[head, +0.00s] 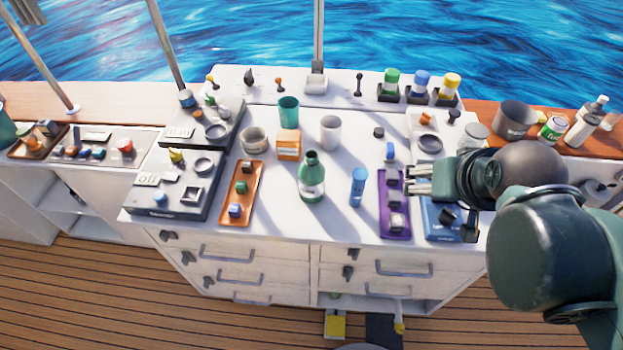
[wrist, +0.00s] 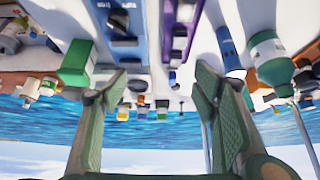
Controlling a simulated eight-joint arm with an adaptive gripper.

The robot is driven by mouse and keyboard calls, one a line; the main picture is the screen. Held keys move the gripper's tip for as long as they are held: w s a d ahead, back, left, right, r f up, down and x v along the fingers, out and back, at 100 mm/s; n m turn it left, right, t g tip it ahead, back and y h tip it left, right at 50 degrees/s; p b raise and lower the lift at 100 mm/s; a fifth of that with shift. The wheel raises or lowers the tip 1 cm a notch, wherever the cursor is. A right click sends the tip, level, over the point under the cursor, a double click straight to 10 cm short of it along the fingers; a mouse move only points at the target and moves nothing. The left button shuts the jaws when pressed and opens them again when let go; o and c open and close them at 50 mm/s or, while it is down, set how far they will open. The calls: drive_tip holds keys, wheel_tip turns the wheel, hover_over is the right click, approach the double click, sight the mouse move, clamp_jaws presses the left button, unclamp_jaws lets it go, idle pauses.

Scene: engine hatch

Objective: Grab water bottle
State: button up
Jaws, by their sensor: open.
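A green bottle with a pale label (head: 311,180) stands upright on the white counter, left of my gripper. It also shows inverted at the right of the wrist view (wrist: 272,62). A white bottle (head: 582,128) stands on the wooden ledge at the far right, beyond my arm. I cannot tell which of the two is the water bottle. My gripper (head: 412,180) is over the right part of the counter, near the purple tray, apart from both bottles. In the wrist view, its two fingers (wrist: 160,85) are spread with nothing held between them.
A blue cylinder (head: 357,187) stands between the green bottle and the purple tray (head: 395,232). A white cup (head: 330,132), an orange box (head: 288,145) and an orange tray (head: 240,195) are close by. A green can (head: 551,130) and a grey pot (head: 515,120) stand at right.

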wheel_tip(320, 180, up, 10)
drive_tip(key=m+t+h+b, duration=0.2)
drive_tip(key=m+t+h, duration=0.3)
drive_tip(key=m+h, duration=0.15)
hover_over(303, 181)
drive_tip(key=s+a, duration=0.2)
drive_tip(key=s, duration=0.2)
drive_tip(key=shift+n, duration=0.35)
drive_tip(key=f, duration=1.7)
drive_tip(key=shift+w+f, duration=0.3)
drive_tip(key=shift+w, duration=0.05)
drive_tip(key=shift+d, duration=0.1)
drive_tip(key=shift+b+x, duration=0.4)
drive_tip(key=shift+x, duration=0.9)
drive_tip(key=shift+f, duration=0.1)
